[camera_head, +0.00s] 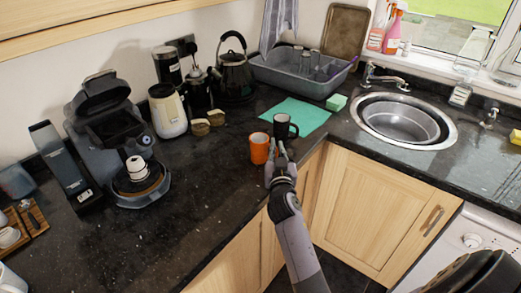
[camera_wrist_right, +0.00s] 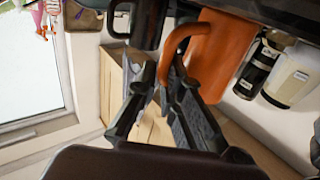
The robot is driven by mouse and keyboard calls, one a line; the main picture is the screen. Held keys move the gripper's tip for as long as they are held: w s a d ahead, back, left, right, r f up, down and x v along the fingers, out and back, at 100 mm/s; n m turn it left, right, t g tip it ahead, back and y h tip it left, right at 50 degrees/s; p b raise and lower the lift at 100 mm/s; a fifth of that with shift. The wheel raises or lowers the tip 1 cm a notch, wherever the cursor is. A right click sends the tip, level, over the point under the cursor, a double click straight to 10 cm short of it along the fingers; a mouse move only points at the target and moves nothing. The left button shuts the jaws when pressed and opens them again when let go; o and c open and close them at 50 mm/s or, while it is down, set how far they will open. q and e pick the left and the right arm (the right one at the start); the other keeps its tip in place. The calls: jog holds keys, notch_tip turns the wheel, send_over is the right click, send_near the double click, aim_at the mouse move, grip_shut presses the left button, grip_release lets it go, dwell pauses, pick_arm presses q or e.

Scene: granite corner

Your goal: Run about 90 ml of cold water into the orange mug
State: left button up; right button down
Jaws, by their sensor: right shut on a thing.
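The orange mug (camera_head: 259,148) is at the counter's front edge, left of a dark mug (camera_head: 281,127). My right gripper (camera_head: 277,158) reaches up to it from the front. In the right wrist view the fingers of my right gripper (camera_wrist_right: 160,72) are closed on the handle of the orange mug (camera_wrist_right: 216,52). I cannot tell whether the mug rests on the counter or is slightly raised. Its inside is not clear. The tap (camera_head: 383,76) stands behind the round sink (camera_head: 453,127) on the right. My left gripper is not in view.
A teal cloth (camera_head: 303,113) lies behind the mugs, with a green sponge (camera_head: 336,102) near its right end. A grey dish rack (camera_head: 262,70) stands behind. A coffee machine (camera_head: 95,125), a cream canister (camera_head: 168,111) and a black kettle (camera_head: 235,78) stand left.

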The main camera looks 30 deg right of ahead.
jog(key=shift+f, duration=0.2)
jog(key=shift+r, duration=0.65)
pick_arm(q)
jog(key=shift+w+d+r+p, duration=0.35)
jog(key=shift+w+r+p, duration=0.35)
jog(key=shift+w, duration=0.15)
pick_arm(e)
notch_tip(320, 180, up, 19)
jog(key=shift+f, duration=0.1)
notch_tip(320, 180, down, 15)
jog(key=shift+r, duration=0.15)
pick_arm(q)
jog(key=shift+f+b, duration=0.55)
jog(key=shift+b, duration=0.05)
pick_arm(e)
jog(key=shift+f, duration=2.45)
jog(key=c, duration=1.7)
grip_release()
